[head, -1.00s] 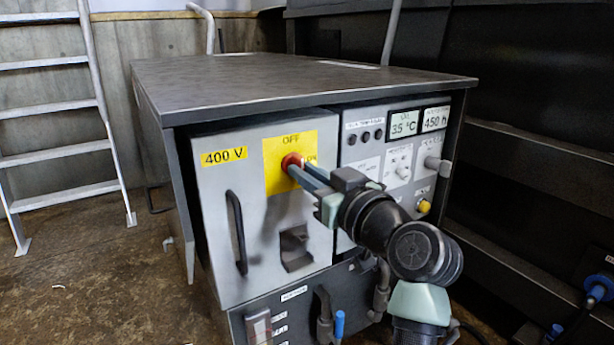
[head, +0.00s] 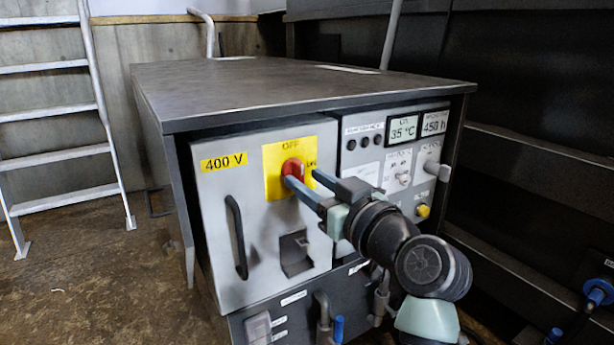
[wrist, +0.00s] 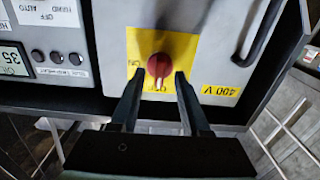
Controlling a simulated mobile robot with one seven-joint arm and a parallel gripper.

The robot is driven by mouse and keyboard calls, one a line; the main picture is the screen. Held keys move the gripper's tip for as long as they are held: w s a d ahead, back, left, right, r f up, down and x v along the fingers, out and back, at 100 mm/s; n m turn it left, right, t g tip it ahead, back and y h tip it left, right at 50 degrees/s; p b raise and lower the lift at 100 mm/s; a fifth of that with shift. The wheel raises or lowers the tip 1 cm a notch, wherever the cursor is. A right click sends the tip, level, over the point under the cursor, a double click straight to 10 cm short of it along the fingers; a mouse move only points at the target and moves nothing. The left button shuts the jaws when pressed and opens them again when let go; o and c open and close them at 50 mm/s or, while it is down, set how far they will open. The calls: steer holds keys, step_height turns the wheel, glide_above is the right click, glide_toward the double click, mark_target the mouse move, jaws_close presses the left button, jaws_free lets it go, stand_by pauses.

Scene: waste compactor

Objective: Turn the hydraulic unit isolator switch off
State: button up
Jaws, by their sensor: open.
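The isolator switch is a red rotary knob (head: 292,169) on a yellow plate (head: 274,188) marked OFF at its top, on the grey 400 V cabinet door. In the wrist view the knob (wrist: 159,66) sits just beyond and between my fingertips, its handle in line with the OFF–opposite axis of the plate. My gripper (head: 302,180) is open, one finger on each side of the knob; it also shows in the wrist view (wrist: 158,82). I cannot tell whether either finger touches the knob.
A panel with displays (head: 405,130), small knobs and a yellow button (head: 423,211) is to the right of the switch. A black door handle (head: 237,236) and a grey bracket (head: 295,253) are on the door. A ladder (head: 60,130) stands at the left.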

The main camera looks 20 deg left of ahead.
steer(key=p+v, duration=0.4)
steer(key=v, duration=0.7)
steer(key=shift+s+d, duration=0.3)
